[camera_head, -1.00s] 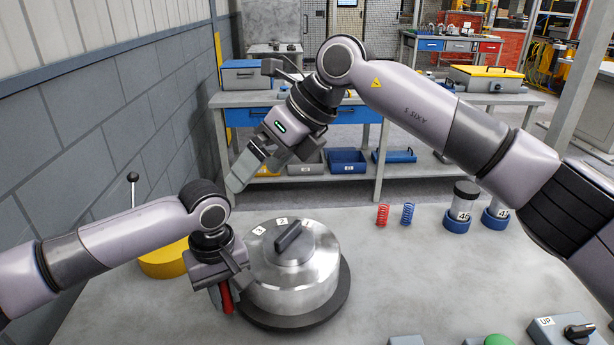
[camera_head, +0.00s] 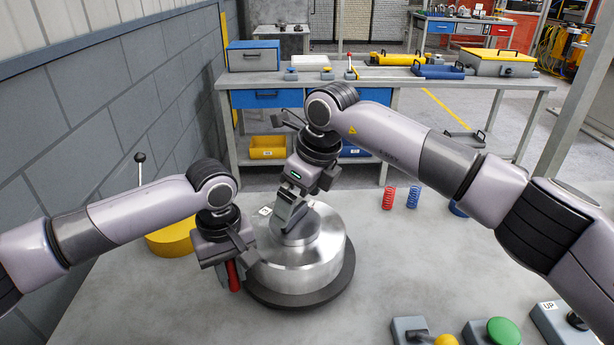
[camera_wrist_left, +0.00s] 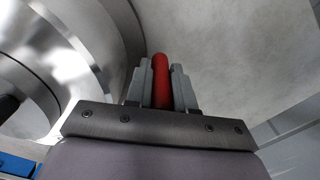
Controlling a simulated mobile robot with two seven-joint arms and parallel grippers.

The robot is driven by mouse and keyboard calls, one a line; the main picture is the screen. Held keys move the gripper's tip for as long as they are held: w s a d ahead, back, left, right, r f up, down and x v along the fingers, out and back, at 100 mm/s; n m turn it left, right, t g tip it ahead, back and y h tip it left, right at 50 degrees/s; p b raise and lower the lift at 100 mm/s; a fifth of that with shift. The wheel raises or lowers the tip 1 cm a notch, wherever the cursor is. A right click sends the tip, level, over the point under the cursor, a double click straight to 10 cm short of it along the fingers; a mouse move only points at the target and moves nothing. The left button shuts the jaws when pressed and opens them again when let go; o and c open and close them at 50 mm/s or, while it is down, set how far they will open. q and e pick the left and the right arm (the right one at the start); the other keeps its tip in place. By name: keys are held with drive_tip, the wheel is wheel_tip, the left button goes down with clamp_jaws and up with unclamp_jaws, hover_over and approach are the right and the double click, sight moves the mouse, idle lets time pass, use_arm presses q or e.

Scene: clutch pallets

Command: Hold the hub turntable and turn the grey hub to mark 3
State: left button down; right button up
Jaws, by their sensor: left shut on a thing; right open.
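The hub turntable (camera_head: 300,265) is a shiny silver drum on a dark round base (camera_head: 338,288) in the middle of the table. My left gripper (camera_head: 232,272) is shut on its upright red handle (camera_head: 233,277) at the drum's left side; the red handle (camera_wrist_left: 161,80) also shows between the jaws in the left wrist view. My right gripper (camera_head: 284,222) is open, pointing down over the grey hub (camera_head: 302,238) on top. It hides the hub's dark bar in the head view. One white mark label (camera_head: 265,211) shows left of the fingers, its figure unreadable; other marks are hidden.
A yellow round block (camera_head: 172,240) stands behind my left forearm. Red (camera_head: 388,198) and blue (camera_head: 413,196) springs stand back right. A green button (camera_head: 503,331), a yellow knob (camera_head: 446,341) and an UP switch box (camera_head: 560,325) are at front right.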

drive_tip(key=shift+x, duration=1.25)
drive_tip(key=c, duration=1.3)
drive_tip(key=n, duration=0.2)
drive_tip(key=n+g, duration=0.1)
drive_tip(key=n, duration=0.2)
drive_tip(key=shift+w+r+y, duration=0.1)
drive_tip(key=shift+w+y, duration=0.1)
drive_tip(key=shift+y, duration=0.1)
drive_tip(key=n+g, duration=0.1)
drive_tip(key=n, duration=0.2)
drive_tip(key=n+g, duration=0.1)
drive_tip(key=n, duration=0.2)
drive_tip(key=shift+w, duration=0.1)
drive_tip(key=shift+d, duration=0.1)
drive_tip(key=o, duration=1.3)
